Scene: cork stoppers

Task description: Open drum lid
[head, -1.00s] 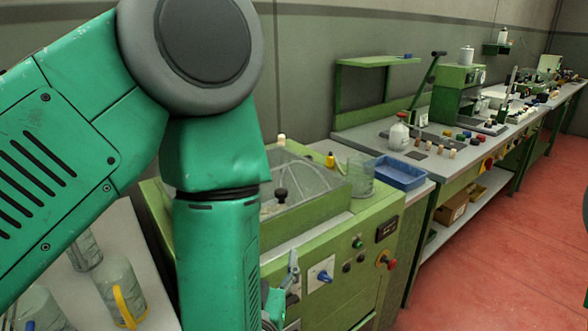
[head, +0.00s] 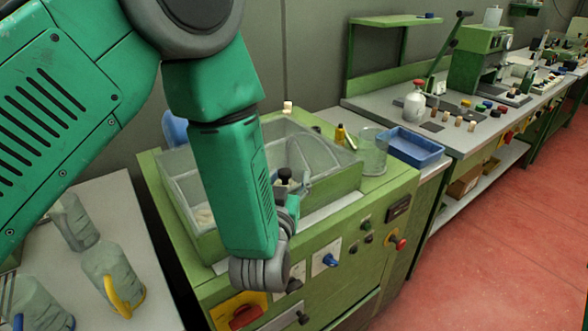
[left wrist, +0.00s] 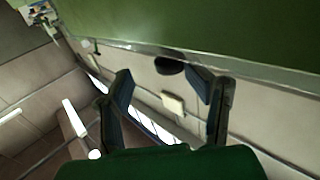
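The drum lid (head: 322,146) is a clear, framed cover on top of a green machine. It looks closed. A black knob (head: 284,174) stands at its front edge. My left gripper (head: 298,190) is beside the knob, with most of it hidden behind my green forearm. In the left wrist view my left gripper (left wrist: 158,76) is open with its two dark fingers spread. The black knob (left wrist: 169,64) shows between the fingertips, nearer the right one. I cannot tell whether a finger touches it. My right gripper is not in view.
The machine's front panel (head: 345,255) carries switches and a red button. Jugs (head: 112,275) stand on the table at left. Red floor is clear at right.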

